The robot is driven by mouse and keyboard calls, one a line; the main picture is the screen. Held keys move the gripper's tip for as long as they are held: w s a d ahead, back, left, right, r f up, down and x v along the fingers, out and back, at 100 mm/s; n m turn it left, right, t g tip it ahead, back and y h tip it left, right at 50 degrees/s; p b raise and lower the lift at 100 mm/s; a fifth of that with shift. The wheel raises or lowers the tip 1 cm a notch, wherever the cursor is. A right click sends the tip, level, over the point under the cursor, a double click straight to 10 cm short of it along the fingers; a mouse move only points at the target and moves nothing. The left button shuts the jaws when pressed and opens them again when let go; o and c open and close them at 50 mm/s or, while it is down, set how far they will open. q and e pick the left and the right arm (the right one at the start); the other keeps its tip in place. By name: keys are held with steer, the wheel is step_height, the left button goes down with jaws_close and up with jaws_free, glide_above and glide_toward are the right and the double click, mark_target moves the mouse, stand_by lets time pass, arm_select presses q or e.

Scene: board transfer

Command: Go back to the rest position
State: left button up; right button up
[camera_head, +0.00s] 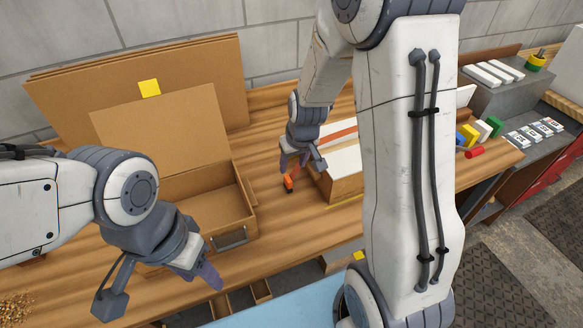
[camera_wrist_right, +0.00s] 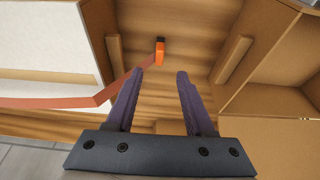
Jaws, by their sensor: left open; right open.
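My left gripper (camera_head: 207,277) is at the lower left in the head view, low over the front of the wooden workbench, with nothing seen in it. My right gripper (camera_head: 292,172) is over the bench between the open cardboard box and a box with white boards. In the right wrist view my right gripper (camera_wrist_right: 158,76) has its two purple fingers apart with nothing between them. An orange piece (camera_wrist_right: 160,52) lies on the wood beyond the fingertips; it also shows in the head view (camera_head: 289,183) just below my right gripper.
The open cardboard box (camera_head: 250,207) stands between my arms. The box with white boards (camera_head: 345,187) is to the right of my right gripper. Cardboard sheets (camera_head: 200,70) lean on the wall. Coloured blocks (camera_head: 468,135) and a red cylinder (camera_head: 474,153) sit at the right.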

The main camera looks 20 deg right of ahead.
steer(key=shift+r, duration=0.15)
steer(key=s+a+r+n+g+y, duration=0.15)
steer(key=s+a+r+n, duration=0.4)
steer(key=s+a, duration=0.7)
steer(key=s+a+r+n+g, duration=0.1)
steer(key=s+a+r+g, duration=0.1)
steer(key=s, duration=1.1)
step_height(320, 180, up, 2)
steer(key=shift+a+r+h, duration=0.15)
steer(key=shift+a+h, duration=0.2)
steer(key=shift+a, duration=0.3)
